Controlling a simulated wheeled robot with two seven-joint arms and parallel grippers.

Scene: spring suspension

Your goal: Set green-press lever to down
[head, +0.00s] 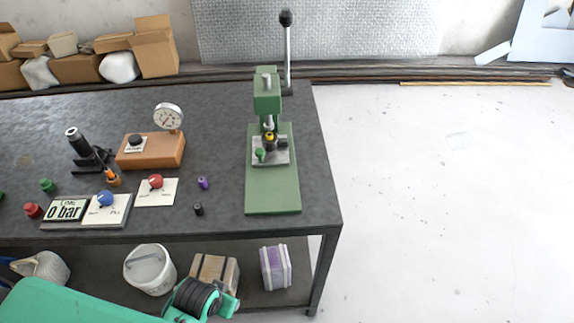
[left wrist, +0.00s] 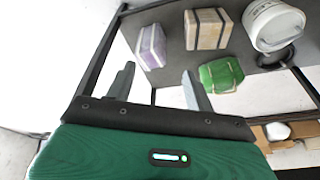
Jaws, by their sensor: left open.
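The green press (head: 272,180) stands near the right end of the dark table. Its lever (head: 288,55) points straight up, a metal rod with a black knob at the top. A small yellow and black part sits under the press head. My left gripper (left wrist: 158,72) is open and empty in the left wrist view, with its two grey fingers apart. It is well away from the press, which that view does not show. In the head view my left arm comes in at the bottom left, below the table top; its fingers cannot be made out there. My right gripper is not in view.
A gauge on an orange block (head: 152,150), a black stand (head: 88,155), red and blue knob panels and small coloured pieces are left of the press. A white bucket (head: 150,270) and boxes are on the lower shelf. The floor right of the table (head: 450,200) is clear.

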